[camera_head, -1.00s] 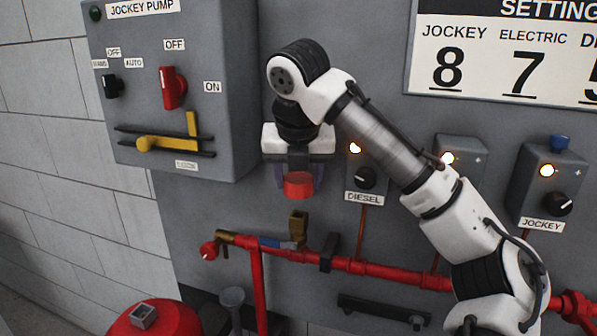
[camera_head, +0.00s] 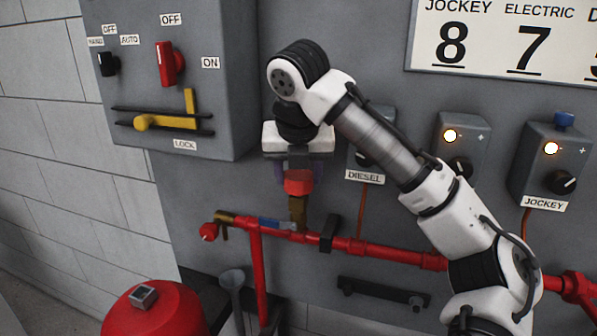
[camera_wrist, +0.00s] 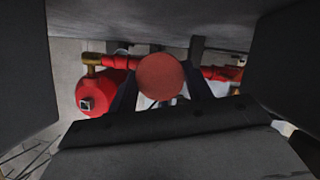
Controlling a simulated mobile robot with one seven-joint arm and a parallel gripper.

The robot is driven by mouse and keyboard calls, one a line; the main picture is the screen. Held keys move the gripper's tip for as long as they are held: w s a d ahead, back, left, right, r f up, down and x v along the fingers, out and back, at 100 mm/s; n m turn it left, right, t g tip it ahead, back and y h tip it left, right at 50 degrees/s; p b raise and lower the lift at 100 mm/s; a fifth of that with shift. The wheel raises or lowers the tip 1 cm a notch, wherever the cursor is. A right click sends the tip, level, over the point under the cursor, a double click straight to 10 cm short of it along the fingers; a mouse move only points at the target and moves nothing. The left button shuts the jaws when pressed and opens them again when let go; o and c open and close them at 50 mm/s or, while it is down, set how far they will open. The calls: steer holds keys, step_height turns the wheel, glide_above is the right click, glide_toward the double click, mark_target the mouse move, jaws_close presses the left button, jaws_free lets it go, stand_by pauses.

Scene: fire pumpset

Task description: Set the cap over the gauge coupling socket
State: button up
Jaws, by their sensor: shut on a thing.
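My gripper (camera_head: 299,177) is shut on a red cap (camera_head: 298,184) and points down in front of the grey panel. In the wrist view the cap (camera_wrist: 160,76) shows as a round red face between the fingers. The brass gauge coupling socket (camera_head: 297,209) stands upright on the red pipe, right below the cap in the head view. The cap's lower edge meets or overlaps the socket's top there; I cannot tell whether they touch. In the wrist view the socket is hidden, with the cap in the line of sight.
The DIESEL box (camera_head: 364,160) is just right. A red tank (camera_head: 155,312) stands below.

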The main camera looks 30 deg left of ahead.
mark_target(298, 208)
steer(key=shift+f+b, duration=0.6)
steer(key=shift+f, duration=1.35)
stand_by(0.9)
steer(key=o, duration=1.1)
steer(key=b+v, duration=0.1)
steer(key=v, duration=1.3)
steer(key=shift+a, duration=0.1)
steer(key=shift+s+f, duration=0.1)
steer(key=shift+f, duration=0.05)
